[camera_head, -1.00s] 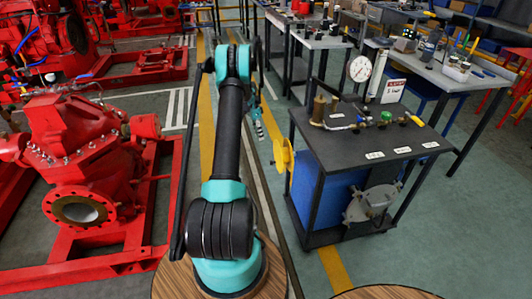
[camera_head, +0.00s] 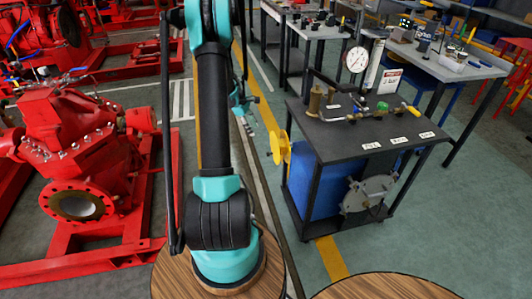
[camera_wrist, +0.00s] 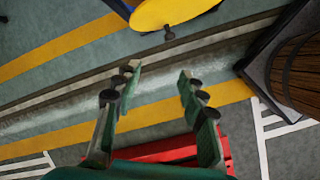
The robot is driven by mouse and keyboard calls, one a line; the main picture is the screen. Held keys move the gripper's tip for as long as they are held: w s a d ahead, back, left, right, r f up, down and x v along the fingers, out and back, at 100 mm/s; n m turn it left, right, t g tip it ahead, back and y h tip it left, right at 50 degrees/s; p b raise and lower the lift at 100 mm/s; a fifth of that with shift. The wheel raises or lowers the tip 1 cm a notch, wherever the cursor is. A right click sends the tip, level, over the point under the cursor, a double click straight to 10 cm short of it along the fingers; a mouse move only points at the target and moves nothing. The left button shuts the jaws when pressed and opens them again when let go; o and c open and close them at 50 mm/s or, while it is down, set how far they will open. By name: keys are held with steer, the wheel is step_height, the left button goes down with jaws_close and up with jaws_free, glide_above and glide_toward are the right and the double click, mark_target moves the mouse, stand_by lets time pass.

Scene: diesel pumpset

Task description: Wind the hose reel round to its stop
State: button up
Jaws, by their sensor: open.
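The hose reel (camera_head: 280,147) is a yellow disc on the left side of the trolley with the blue body. It also shows in the wrist view (camera_wrist: 172,12), cut off by the top edge, with a small dark knob (camera_wrist: 169,34) at its lower rim. My gripper (camera_wrist: 159,74) is open and empty, its two fingers pointing up the picture toward the reel, short of the knob and apart from it. In the head view my gripper (camera_head: 247,128) hangs left of the reel, small and partly hidden by my arm. The stop cannot be made out.
The trolley's dark top (camera_head: 350,140) carries a gauge (camera_head: 357,59), valves and fittings. A red pump (camera_head: 80,165) stands on a red frame at the left. Workbenches (camera_head: 450,72) stand behind. Floor with yellow stripes is clear between the pump and the trolley.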

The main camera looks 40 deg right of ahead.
steer(key=s+d+f+n, duration=0.1)
steer(key=s+f+n, duration=0.1)
steer(key=f, duration=0.5)
steer(key=s+d+f+n, duration=0.2)
steer(key=s+f+n, duration=0.1)
steer(key=f, duration=0.4)
steer(key=shift+s+d+f+n+h, duration=0.25)
steer(key=shift+s+n+h, duration=0.15)
steer(key=shift+n, duration=0.2)
jaws_close()
